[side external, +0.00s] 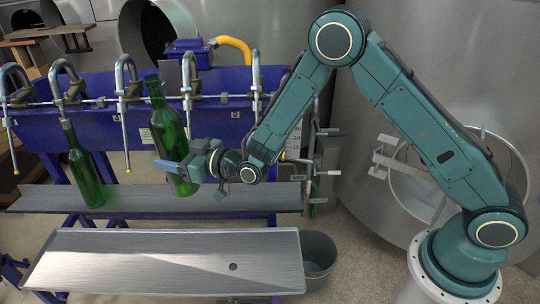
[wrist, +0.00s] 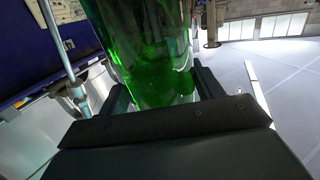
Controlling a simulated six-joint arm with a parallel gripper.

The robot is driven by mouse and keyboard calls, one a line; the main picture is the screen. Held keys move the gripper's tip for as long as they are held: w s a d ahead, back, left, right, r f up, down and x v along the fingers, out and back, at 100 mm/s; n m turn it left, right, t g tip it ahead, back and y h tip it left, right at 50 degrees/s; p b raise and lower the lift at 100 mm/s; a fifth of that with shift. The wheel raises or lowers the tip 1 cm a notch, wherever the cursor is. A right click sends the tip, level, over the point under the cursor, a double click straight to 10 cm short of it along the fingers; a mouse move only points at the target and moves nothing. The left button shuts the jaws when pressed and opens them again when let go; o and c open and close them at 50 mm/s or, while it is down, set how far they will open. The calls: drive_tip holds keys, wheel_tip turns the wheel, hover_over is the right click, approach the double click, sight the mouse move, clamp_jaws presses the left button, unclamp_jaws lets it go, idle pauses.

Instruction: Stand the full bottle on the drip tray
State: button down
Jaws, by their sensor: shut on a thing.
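A green glass bottle (side external: 167,130) is held by my gripper (side external: 187,162) around its lower body, leaning with its neck to the left. Its base overlaps the grey shelf in the side view; I cannot tell whether it touches. In the wrist view the bottle (wrist: 150,45) sits between the two dark fingers of my gripper (wrist: 162,92). I cannot read the fill level of either. The steel drip tray (side external: 120,262), with a drain hole, lies in front, bare.
The grey shelf (side external: 250,198) runs behind the tray. Several metal spouts (side external: 125,80) hang from the blue filler trough (side external: 225,90) close behind the held bottle. A grey bucket (side external: 318,255) stands by the tray's right end. Large steel tanks (side external: 430,60) stand behind.

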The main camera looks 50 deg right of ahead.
wheel_tip(320, 180, down, 21)
drive_tip(key=shift+r+t, duration=0.15)
drive_tip(key=shift+t, duration=0.25)
idle(0.5)
drive_tip(key=shift+w, duration=0.1)
wheel_tip(320, 180, down, 16)
drive_tip(key=shift+f, duration=0.2)
idle(0.8)
drive_tip(key=shift+f, duration=0.15)
drive_tip(key=shift+f, duration=1.6)
drive_tip(key=shift+f, duration=0.1)
drive_tip(key=c, duration=0.6)
unclamp_jaws()
drive_tip(key=shift+f, duration=0.25)
drive_tip(key=shift+c, duration=0.2)
drive_tip(key=o, duration=0.4)
drive_tip(key=shift+c, duration=0.2)
